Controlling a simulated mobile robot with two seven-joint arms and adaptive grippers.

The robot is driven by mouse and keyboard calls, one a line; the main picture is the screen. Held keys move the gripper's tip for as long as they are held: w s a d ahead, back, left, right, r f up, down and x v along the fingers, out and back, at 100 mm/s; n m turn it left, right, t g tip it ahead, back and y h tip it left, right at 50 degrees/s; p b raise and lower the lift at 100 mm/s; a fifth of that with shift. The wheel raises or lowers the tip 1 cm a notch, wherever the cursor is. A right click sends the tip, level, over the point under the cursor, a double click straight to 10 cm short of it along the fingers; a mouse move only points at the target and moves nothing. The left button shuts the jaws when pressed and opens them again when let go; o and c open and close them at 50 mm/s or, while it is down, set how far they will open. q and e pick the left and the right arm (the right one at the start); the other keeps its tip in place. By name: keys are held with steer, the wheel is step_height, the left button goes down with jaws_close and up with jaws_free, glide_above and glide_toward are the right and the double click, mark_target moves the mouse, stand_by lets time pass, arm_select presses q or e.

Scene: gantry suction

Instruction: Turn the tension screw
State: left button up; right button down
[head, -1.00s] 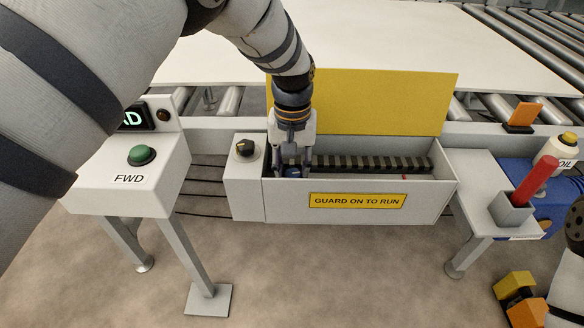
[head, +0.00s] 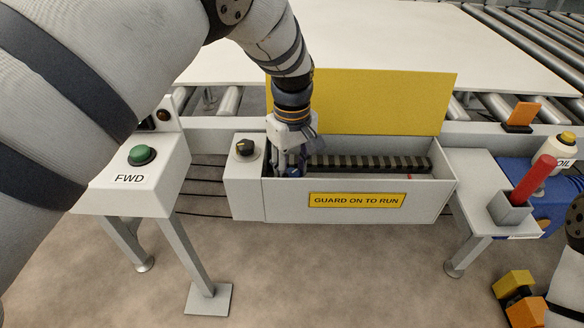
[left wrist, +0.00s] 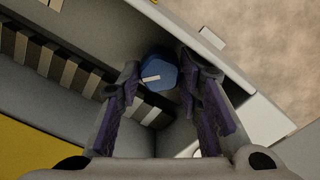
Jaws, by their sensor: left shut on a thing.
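The tension screw shows in the left wrist view as a blue six-sided head (left wrist: 158,72) with a white mark on its face. My left gripper (head: 288,172) reaches down into the left end of the grey open-topped housing (head: 290,207). In the left wrist view its two fingers (left wrist: 162,82) stand on either side of the blue head and are shut on it. In the head view only a little blue shows between the fingers, and the rest of the screw is hidden.
A black striped belt (head: 370,163) runs along inside the housing. A yellow guard panel (head: 385,100) stands behind it. A black knob (head: 246,148) is just left. A green FWD button (head: 142,155) stands further left; a red-handled tool (head: 535,180) stands in a holder at right.

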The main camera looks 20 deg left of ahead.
stand_by(0.5)
arm_select(q)
steer(key=o, duration=0.9)
